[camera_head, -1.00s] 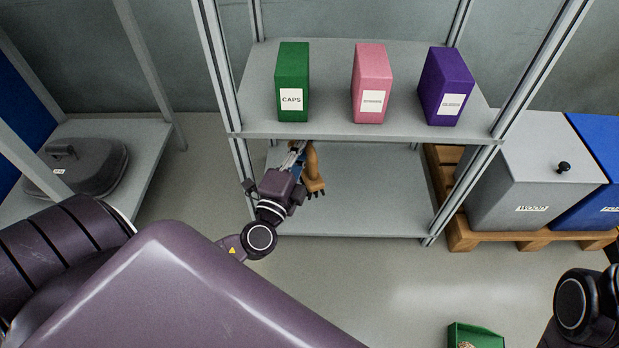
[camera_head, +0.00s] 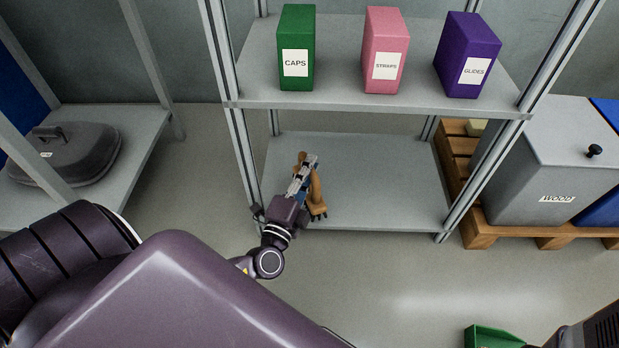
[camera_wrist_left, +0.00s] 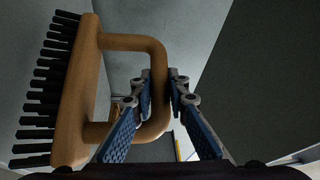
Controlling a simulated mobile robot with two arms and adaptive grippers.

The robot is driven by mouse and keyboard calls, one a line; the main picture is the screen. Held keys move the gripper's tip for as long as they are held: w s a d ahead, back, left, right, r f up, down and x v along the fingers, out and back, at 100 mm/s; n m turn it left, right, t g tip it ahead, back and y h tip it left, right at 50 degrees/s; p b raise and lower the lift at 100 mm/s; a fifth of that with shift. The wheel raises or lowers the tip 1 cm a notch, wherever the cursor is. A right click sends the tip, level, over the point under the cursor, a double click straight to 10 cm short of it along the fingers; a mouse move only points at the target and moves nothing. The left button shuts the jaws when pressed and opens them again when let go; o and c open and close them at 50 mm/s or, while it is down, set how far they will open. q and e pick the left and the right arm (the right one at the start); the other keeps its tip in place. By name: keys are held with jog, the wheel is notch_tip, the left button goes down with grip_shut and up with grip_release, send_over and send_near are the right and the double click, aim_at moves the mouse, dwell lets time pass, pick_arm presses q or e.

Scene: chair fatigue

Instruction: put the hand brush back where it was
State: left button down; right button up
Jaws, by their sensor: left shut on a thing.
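The hand brush (camera_head: 316,190) has a tan wooden body, a loop handle and black bristles. My left gripper (camera_head: 306,168) is shut on its handle and holds it at the left part of the lower shelf (camera_head: 385,180). In the left wrist view the brush (camera_wrist_left: 78,85) stands at the left with its bristles facing left, and the handle loop passes between the blue fingers of my gripper (camera_wrist_left: 163,105). I cannot tell whether the brush touches the shelf. My right gripper does not show.
Green (camera_head: 296,48), pink (camera_head: 385,50) and purple (camera_head: 467,55) boxes stand on the upper shelf. Metal posts (camera_head: 236,120) frame the rack. A grey wood bin (camera_head: 540,165) stands on a pallet (camera_head: 480,232) at the right. The lower shelf is otherwise clear.

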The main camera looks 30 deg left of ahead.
aim_at(314, 202)
pick_arm(q)
jog(key=shift+f+b, duration=0.7)
jog(key=shift+f, duration=0.9)
jog(key=shift+f, duration=0.1)
jog(key=c, duration=1.9)
grip_release()
